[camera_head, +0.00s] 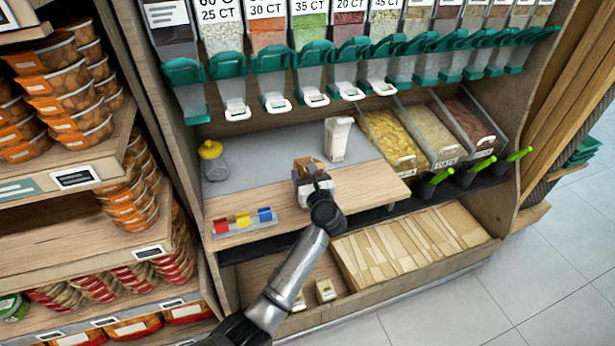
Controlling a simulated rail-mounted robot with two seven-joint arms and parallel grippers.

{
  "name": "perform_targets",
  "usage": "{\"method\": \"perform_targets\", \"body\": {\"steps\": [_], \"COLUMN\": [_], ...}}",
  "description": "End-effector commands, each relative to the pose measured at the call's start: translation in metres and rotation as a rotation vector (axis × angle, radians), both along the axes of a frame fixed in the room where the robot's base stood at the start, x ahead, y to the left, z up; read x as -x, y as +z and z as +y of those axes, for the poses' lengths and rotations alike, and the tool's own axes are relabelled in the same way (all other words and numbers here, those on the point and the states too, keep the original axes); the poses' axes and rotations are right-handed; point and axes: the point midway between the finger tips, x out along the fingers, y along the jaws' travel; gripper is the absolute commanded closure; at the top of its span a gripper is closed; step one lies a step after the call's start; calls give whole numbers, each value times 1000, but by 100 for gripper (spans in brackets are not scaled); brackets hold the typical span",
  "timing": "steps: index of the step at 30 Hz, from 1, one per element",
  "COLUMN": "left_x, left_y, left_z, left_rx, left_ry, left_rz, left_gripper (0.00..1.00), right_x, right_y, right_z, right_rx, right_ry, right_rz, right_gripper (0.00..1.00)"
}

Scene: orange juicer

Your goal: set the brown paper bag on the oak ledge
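A small brown object that looks like the brown paper bag (304,163) is at the fingertips of my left gripper (308,181), over the middle of the oak ledge (365,187). The gripper's wrist and the steep view hide the fingers, so I cannot tell whether they are closed on it. I also cannot tell whether the bag touches the ledge. My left arm reaches up from the bottom left. My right gripper is not in view.
A yellow-lidded jar (213,160) and a white carton-like container (337,139) stand on the grey surface behind. Red, yellow and blue clips (243,220) lie at the ledge's left. Dispensers (270,85) hang above, bins (395,137) stand right, and a tray of flat paper (410,245) sits below.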

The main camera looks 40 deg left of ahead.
Motion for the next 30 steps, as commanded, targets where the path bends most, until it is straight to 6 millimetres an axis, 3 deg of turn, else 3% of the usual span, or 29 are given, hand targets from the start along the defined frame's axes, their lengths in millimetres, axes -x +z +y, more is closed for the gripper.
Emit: {"method": "perform_targets", "body": {"steps": [10, 11, 18, 28, 30], "left_x": [0, 0, 0, 0, 4], "left_y": [-3, -2, -2, 5, 2], "left_z": [0, 0, 0, 0, -8], "left_rx": [0, 0, 0, -1, 1], "left_ry": [1, 1, 0, 0, -2], "left_rz": [-1, 0, 0, -1, 2], "left_gripper": [81, 35, 12, 12, 12], "right_x": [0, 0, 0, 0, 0], "right_y": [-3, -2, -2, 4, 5], "right_z": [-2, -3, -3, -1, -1], "right_rx": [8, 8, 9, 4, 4], "right_ry": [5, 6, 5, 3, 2], "right_rz": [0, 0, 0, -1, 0], "right_gripper": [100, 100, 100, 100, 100]}}
